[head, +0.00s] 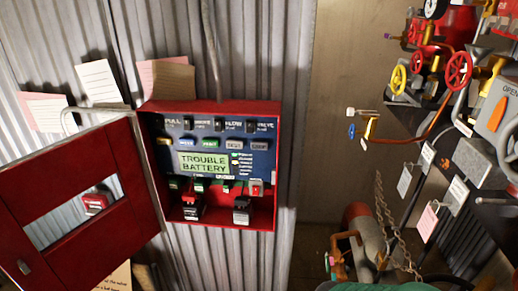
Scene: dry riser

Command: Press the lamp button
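A red alarm panel box (206,107) hangs on the corrugated wall with its door (75,200) swung open to the left. Inside is a dark blue control face with a lit green display (204,163) reading "TROUBLE BATTERY". Above the display runs a row of small buttons: a blue one (185,143), a green one (210,144), a pale one (234,145) and a greyish one (259,145) at the right end. The right-end label may read "LAMP", but it is too small to be sure. Neither gripper is in view.
Two dark battery-like blocks (192,207) (242,211) and a red switch (256,188) sit low in the box. Paper notes (98,82) hang above the door. Right are pipes, a red valve wheel (458,70), a yellow wheel (398,79) and a chain (384,215).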

